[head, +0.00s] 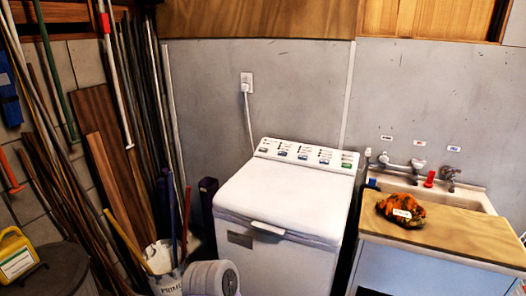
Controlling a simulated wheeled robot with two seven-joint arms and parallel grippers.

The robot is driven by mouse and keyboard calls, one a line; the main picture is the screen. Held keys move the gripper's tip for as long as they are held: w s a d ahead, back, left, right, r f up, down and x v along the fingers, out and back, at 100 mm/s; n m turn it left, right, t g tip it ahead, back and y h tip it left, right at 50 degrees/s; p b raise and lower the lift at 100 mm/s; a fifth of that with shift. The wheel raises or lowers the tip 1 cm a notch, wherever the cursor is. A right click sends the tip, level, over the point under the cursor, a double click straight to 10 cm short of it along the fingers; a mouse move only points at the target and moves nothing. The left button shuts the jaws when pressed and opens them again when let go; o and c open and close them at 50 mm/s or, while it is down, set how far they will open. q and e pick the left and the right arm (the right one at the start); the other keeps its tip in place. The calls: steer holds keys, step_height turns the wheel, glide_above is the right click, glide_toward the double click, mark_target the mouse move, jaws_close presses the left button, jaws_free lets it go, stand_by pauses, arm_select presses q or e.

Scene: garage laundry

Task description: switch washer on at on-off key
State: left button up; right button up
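The white top-loading washer (282,205) stands against the grey wall in the middle of the head view, with its lid closed. Its slanted control panel (306,155) runs along the back edge. The labels are too small to read, so I cannot tell which is the on-off key or whether the washer is on. Neither of my grippers is in view.
A sink cabinet with a wooden top (450,232) stands right of the washer, carrying an orange-and-dark bundle (402,209). Taps (418,166) are behind it. Planks and poles (112,150) lean at left. A white bucket (163,256) stands left of the washer. A plug (246,86) is in the wall socket.

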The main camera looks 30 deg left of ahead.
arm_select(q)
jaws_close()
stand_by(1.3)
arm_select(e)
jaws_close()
